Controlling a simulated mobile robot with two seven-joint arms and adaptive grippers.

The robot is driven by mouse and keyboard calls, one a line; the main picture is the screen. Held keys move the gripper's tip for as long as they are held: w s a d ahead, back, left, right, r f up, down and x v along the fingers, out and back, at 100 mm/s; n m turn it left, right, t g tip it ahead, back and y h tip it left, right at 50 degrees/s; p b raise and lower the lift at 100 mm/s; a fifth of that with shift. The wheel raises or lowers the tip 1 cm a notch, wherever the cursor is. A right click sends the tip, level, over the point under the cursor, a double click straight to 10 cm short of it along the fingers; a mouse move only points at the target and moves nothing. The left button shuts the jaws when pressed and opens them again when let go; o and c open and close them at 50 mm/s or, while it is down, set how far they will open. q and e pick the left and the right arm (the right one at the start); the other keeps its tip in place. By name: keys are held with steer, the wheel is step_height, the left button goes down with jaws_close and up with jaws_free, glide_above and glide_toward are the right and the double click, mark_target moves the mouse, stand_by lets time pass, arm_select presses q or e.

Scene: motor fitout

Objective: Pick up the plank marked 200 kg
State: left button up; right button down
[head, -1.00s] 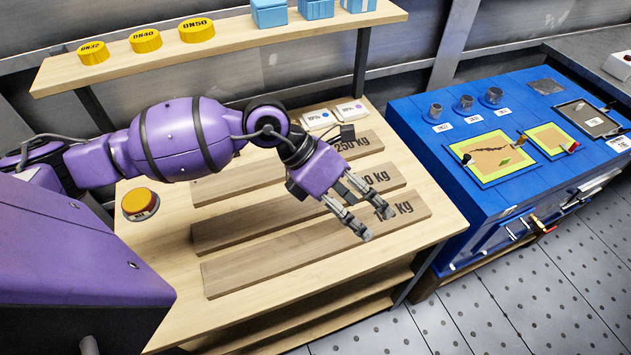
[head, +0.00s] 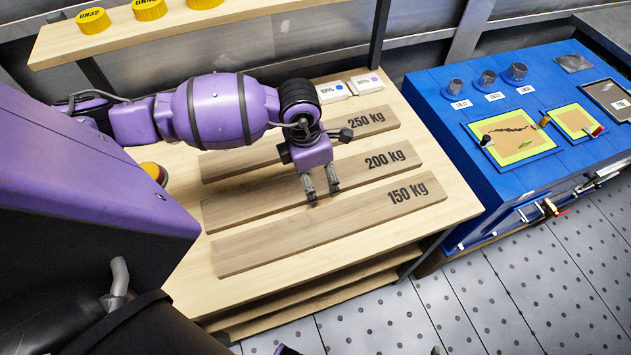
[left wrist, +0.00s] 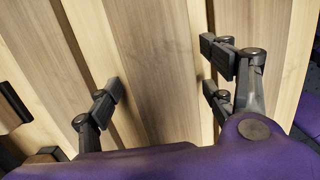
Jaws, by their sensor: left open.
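The plank marked 200 kg (head: 260,198) is the middle one of three brown wooden planks lying flat on the light wooden table, its label (head: 385,160) showing right of my gripper. My left gripper (head: 323,195) is open, pointing down over this plank, left of the label; the hand covers part of the plank. In the left wrist view a wooden plank (left wrist: 160,70) runs between the open fingers (left wrist: 165,80); no label shows there. Whether the fingertips touch it, I cannot tell. My right gripper is not in view.
The plank marked 250 kg (head: 365,122) lies behind and the plank marked 150 kg (head: 270,245) in front, with narrow gaps. An orange button (head: 154,172) is at the left. A blue workbench (head: 430,95) stands at the right.

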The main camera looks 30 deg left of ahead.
arm_select(q)
steer(key=shift+f, duration=0.6)
steer(key=c, duration=1.4)
steer(key=shift+d, duration=0.1)
steer(key=shift+c, duration=0.2)
steer(key=shift+w+r, duration=0.1)
steer(key=shift+r, duration=0.1)
